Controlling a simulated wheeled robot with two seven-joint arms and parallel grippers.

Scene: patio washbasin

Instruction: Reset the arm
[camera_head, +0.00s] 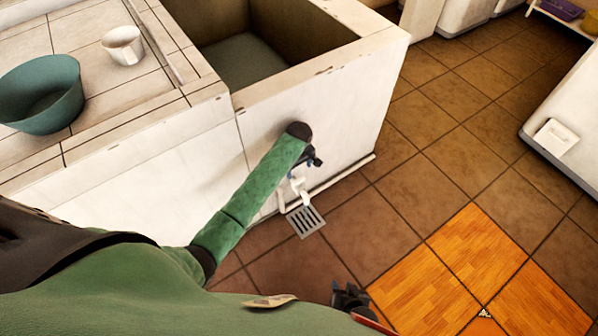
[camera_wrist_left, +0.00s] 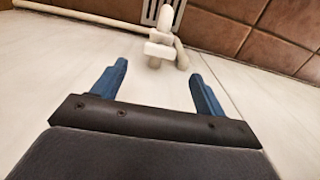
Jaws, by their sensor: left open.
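My left arm reaches out bent beside the white front wall of the washbasin (camera_head: 290,105). My left gripper (camera_head: 313,160) hangs below the arm's dark end joint, in front of that wall and close to a white tap (camera_head: 297,185). In the left wrist view, the blue fingers of this gripper (camera_wrist_left: 158,85) are spread apart with nothing between them. The white tap (camera_wrist_left: 162,38) lies beyond the fingertips, apart from them. A dark part of my right gripper (camera_head: 350,298) shows at the bottom edge; its fingers cannot be made out.
A floor drain grate (camera_head: 306,221) and white pipe (camera_head: 345,172) lie at the wall's foot. A green bowl (camera_head: 40,95) and white cup (camera_head: 123,46) stand on the tiled counter. Brown tiled floor is open to the right, with a white unit (camera_head: 570,110) beyond.

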